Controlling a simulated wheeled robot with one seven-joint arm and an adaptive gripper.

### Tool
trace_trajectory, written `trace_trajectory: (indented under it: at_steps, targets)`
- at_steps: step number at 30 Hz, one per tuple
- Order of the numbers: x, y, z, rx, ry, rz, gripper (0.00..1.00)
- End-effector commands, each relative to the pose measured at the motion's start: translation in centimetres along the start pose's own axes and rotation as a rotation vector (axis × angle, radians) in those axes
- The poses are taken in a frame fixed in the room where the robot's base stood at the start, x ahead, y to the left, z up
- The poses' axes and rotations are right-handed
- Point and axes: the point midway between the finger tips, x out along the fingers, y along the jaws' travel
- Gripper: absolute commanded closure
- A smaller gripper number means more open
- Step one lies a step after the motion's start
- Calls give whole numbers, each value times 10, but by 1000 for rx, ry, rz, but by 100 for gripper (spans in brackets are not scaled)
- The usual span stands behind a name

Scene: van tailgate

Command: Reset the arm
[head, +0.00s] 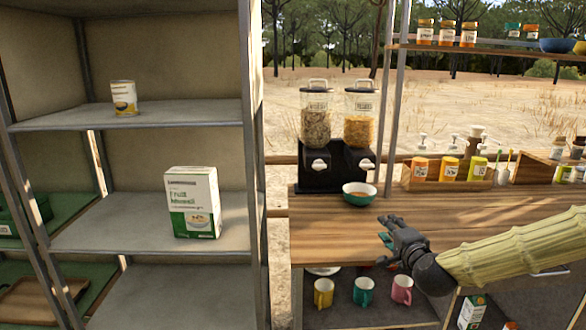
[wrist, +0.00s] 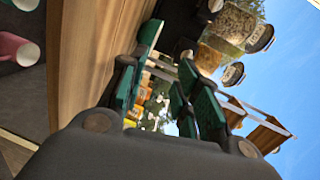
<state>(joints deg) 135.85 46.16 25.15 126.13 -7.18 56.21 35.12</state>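My gripper (head: 386,232) is in the head view, at the front edge of the wooden counter (head: 460,215), with its fingers pointing left. My arm reaches in from the right edge of the picture. In the wrist view my gripper (wrist: 168,58) shows its green-padded fingers spread apart with nothing held between them. A bowl (head: 358,194) with orange-brown contents stands on the counter, a little beyond and left of the fingers, apart from them.
Two cereal dispensers (head: 337,130) stand behind the bowl. Several mugs (head: 363,291) sit on the shelf below the counter. A metal rack (head: 150,115) at left holds a can (head: 124,97) and a cereal box (head: 192,203). A jar caddy (head: 447,175) stands behind my arm.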

Motion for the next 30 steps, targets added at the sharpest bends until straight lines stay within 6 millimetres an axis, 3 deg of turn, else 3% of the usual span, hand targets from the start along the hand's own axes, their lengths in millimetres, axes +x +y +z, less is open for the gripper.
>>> trace_trajectory:
  at_steps: [8,14,21,26,30]
  targets:
    - [-17,81,44,-148,-94,168,68]
    - [-58,175,88,-328,-227,359,68]
    - [-139,282,125,-547,-421,589,68]
    - [-207,341,139,-689,-569,732,68]
    - [-273,382,144,-807,-709,848,68]
